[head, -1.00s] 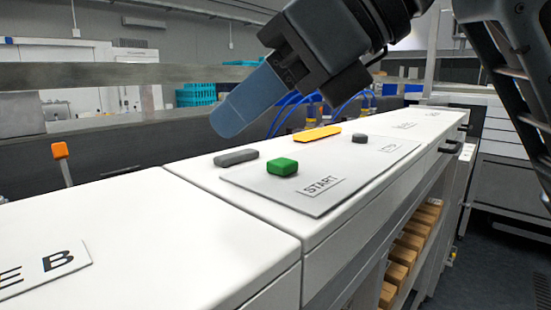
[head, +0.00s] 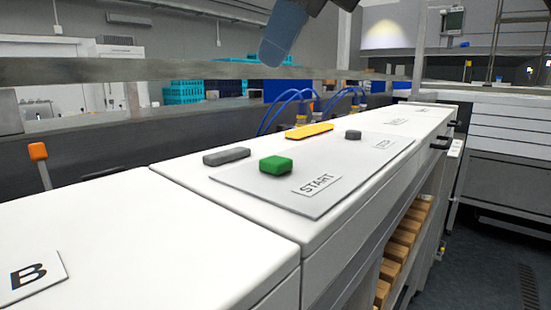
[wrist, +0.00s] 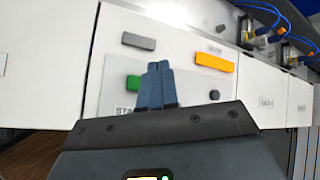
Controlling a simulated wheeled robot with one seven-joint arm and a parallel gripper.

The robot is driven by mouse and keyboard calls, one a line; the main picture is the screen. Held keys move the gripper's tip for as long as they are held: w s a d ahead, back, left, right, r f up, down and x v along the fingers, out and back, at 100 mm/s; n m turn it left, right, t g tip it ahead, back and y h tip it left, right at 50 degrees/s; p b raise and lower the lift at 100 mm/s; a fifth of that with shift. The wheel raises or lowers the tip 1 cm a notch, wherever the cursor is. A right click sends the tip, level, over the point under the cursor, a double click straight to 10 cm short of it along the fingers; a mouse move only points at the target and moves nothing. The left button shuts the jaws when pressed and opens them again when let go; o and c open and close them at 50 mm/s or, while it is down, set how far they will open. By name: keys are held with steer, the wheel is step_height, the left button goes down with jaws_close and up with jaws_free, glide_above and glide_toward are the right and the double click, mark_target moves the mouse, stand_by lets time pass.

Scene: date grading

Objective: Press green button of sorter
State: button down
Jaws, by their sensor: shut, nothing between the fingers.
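The green button (head: 276,165) sits on the sorter's light panel (head: 322,190), beside the START label (head: 317,183). In the wrist view the green button (wrist: 133,82) shows just left of my fingers. My gripper (head: 272,52) is at the top of the head view, raised above and apart from the panel. Its blue fingers are together and empty, as the wrist view also shows (wrist: 158,68). Part of the START label is hidden behind my gripper in the wrist view.
A grey bar (head: 226,157), a yellow bar (head: 309,132) and a grey button (head: 353,135) stand near the green button. An orange-topped post (head: 38,151) rises at the left. Blue hoses (head: 285,105) run behind the panel.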

steer(key=b, duration=0.4)
glide_above(280, 162)
step_height(280, 162, down, 7)
steer(key=shift+w, duration=0.1)
steer(key=shift+f+b, duration=0.75)
steer(key=shift+f, duration=0.05)
steer(key=shift+f, duration=0.15)
stand_by(1.2)
steer(key=shift+f+b, duration=0.3)
steer(key=shift+b, duration=0.4)
